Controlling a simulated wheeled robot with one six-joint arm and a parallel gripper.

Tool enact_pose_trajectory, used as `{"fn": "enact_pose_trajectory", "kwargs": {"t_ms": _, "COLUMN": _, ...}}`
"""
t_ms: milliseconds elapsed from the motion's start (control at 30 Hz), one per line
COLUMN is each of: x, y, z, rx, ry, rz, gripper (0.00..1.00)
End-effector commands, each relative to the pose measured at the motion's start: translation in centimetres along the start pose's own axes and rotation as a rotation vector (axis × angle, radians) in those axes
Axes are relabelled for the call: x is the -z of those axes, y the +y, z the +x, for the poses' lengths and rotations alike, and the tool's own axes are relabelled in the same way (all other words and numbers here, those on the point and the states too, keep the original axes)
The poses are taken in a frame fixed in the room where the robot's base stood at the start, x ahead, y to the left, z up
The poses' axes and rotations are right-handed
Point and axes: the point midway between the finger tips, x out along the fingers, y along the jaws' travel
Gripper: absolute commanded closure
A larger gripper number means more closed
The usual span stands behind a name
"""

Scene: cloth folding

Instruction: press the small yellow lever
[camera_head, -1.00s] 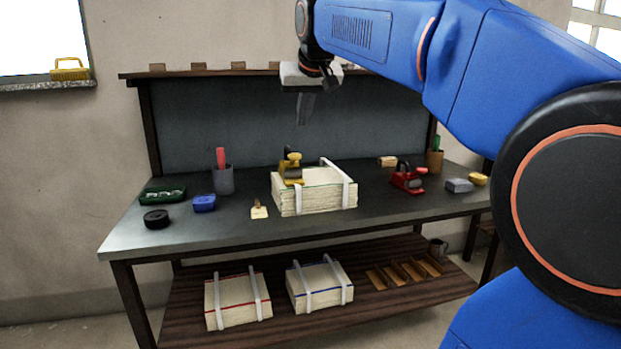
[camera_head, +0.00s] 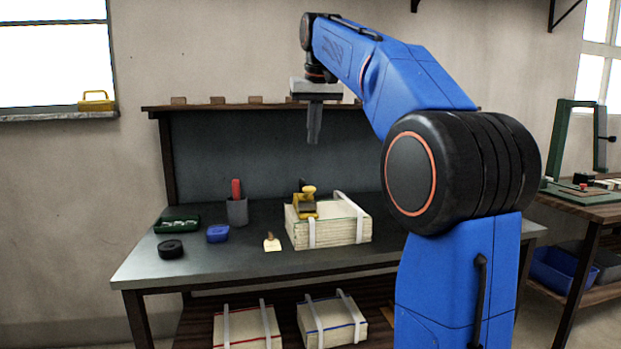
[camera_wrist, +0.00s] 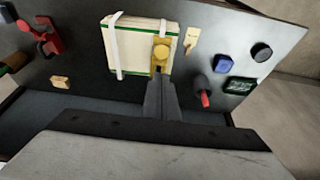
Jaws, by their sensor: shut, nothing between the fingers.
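A yellow device with a small yellow lever (camera_head: 308,189) on top sits on the left part of a strapped stack of cream cloth (camera_head: 345,226) on the workbench. In the wrist view the yellow lever (camera_wrist: 162,52) shows as a round knob just beyond my fingertips. My gripper (camera_head: 313,138) points down, shut and empty, above the yellow device and apart from it. In the wrist view my gripper (camera_wrist: 161,82) overlaps the near end of the device, and its fingers hide part of it.
On the bench (camera_head: 200,262) stand a grey cup (camera_head: 237,211) with a red item, a blue box (camera_head: 217,233), a black round item (camera_head: 171,249), a green tray (camera_head: 177,224) and a tag (camera_head: 272,244). A red device (camera_wrist: 48,40) also shows in the wrist view.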

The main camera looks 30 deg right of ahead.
Motion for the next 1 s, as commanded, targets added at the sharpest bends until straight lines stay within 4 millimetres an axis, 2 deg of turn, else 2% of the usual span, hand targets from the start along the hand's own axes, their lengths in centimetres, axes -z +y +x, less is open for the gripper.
{"fn": "enact_pose_trajectory", "kwargs": {"t_ms": 200, "x": 0.9, "y": 0.0, "z": -0.1, "rx": 0.002, "ry": -0.051, "rz": -0.002, "gripper": 1.00}}
{"fn": "enact_pose_trajectory", "kwargs": {"t_ms": 667, "x": 0.9, "y": 0.0, "z": 0.0, "rx": 0.002, "ry": -0.061, "rz": -0.002, "gripper": 1.00}}
{"fn": "enact_pose_trajectory", "kwargs": {"t_ms": 833, "x": 0.8, "y": 0.0, "z": 1.3, "rx": 0.002, "ry": -0.061, "rz": -0.002, "gripper": 1.00}}
{"fn": "enact_pose_trajectory", "kwargs": {"t_ms": 1000, "x": 0.6, "y": 0.0, "z": 4.0, "rx": 0.002, "ry": -0.062, "rz": -0.002, "gripper": 1.00}}
